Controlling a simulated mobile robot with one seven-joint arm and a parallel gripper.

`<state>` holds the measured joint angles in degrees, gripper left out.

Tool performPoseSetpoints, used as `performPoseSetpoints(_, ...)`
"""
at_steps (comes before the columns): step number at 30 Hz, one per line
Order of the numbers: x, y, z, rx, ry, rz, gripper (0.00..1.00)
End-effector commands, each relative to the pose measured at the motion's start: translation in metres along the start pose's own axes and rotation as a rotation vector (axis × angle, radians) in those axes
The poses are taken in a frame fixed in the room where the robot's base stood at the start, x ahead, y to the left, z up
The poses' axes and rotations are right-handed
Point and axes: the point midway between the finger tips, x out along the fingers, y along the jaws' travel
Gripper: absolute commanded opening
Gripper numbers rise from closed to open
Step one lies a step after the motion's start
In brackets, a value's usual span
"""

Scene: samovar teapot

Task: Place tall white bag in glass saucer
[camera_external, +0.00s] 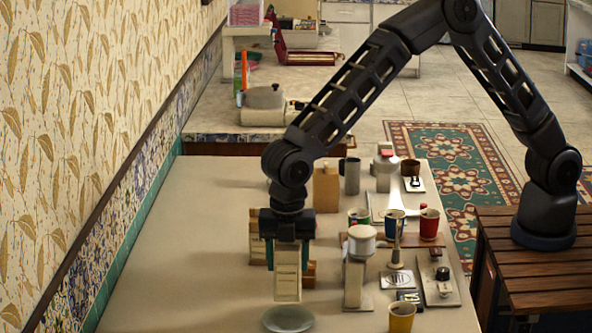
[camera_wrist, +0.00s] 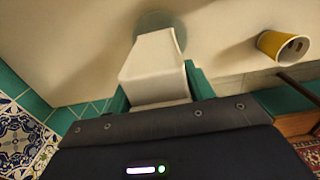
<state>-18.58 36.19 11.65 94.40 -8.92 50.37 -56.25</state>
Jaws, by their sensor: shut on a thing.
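The tall white bag (camera_external: 287,272) hangs upright below my gripper (camera_external: 287,243) in the external view. My gripper is shut on the bag's upper part, with a teal finger on each side. In the wrist view the bag (camera_wrist: 155,62) extends away between the teal fingers of my gripper (camera_wrist: 158,90). The glass saucer (camera_external: 288,319) lies on the table near the front, just below the bag's lower end in the picture. In the wrist view the saucer (camera_wrist: 162,22) shows partly behind the bag's far end. I cannot tell whether bag and saucer touch.
A yellow cup (camera_external: 401,316) stands right of the saucer, also in the wrist view (camera_wrist: 284,46). A white-topped dispenser (camera_external: 358,270) stands close right of the bag. Several cups and containers crowd the table's right side. The table's left side (camera_external: 190,250) is clear up to the tiled wall.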

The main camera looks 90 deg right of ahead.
Motion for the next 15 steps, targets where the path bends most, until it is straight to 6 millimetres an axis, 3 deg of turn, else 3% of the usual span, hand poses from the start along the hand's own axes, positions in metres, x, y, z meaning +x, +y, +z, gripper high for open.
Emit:
performPoseSetpoints(8, 0.015, 0.000, 0.000, 0.000, 0.000, 0.000, 0.13)
performPoseSetpoints(15, 0.045, 0.001, 0.000, 0.000, 0.001, 0.000, 0.13)
